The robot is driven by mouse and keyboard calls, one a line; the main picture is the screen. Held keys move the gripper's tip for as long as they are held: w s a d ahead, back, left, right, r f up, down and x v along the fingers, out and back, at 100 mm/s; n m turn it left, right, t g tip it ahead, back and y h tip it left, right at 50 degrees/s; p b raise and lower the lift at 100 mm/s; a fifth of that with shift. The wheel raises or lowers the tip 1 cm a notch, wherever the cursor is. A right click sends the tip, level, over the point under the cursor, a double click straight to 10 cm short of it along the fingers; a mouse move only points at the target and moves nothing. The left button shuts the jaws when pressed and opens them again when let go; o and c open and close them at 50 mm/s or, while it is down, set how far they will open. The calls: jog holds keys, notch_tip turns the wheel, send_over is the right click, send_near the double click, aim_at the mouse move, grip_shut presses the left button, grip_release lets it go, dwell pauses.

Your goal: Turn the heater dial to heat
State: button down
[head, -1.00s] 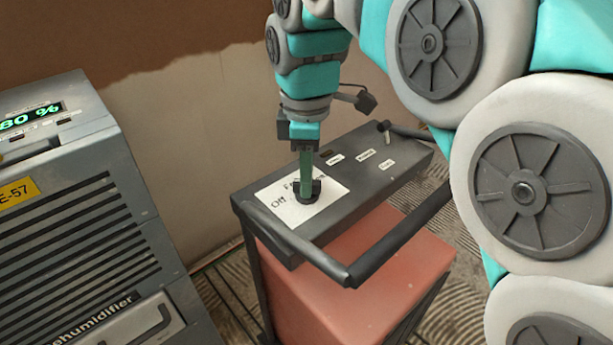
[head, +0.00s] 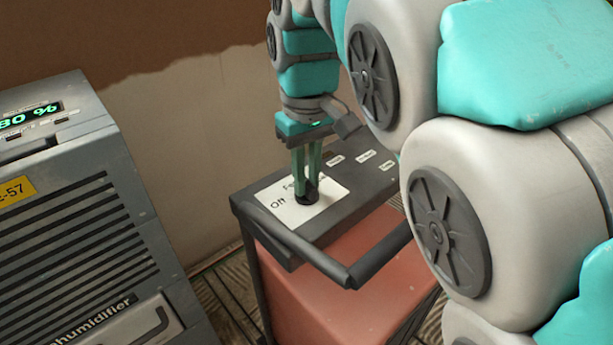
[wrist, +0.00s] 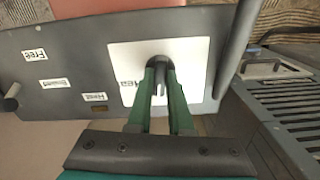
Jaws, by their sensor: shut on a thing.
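The heater is a red-bodied unit (head: 310,305) with a dark grey top panel (head: 345,200). On the panel is a white label plate (head: 283,212) reading "Off" at its left, with other words partly covered. The dark dial (head: 307,195) stands on this plate; in the wrist view the dial (wrist: 158,66) shows between the fingers, near the letters "Hea". My gripper (head: 307,182) points down with its green fingers shut on the dial. The fingers hide part of the dial, so its exact pointing direction is hard to tell.
A grey dehumidifier (head: 70,215) with a green "80 %" display stands at the left. A dark handle bar (head: 300,245) runs around the heater's front edge. Small white labels (head: 365,156) lie farther right on the panel. A part-plastered wall (head: 180,110) stands behind.

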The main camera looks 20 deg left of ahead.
aim_at(307, 181)
jog(key=m, duration=0.5)
jog(key=shift+r+m+p, duration=0.1)
jog(key=shift+m+p, duration=0.2)
jog(key=shift+p, duration=0.05)
jog(key=shift+m, duration=2.2)
jog(key=c, duration=0.8)
grip_release()
notch_tip(307, 181, up, 5)
jog(key=shift+r, duration=0.1)
jog(key=shift+s+a+r, duration=0.1)
jog(key=shift+s+r, duration=0.05)
jog(key=shift+r, duration=1)
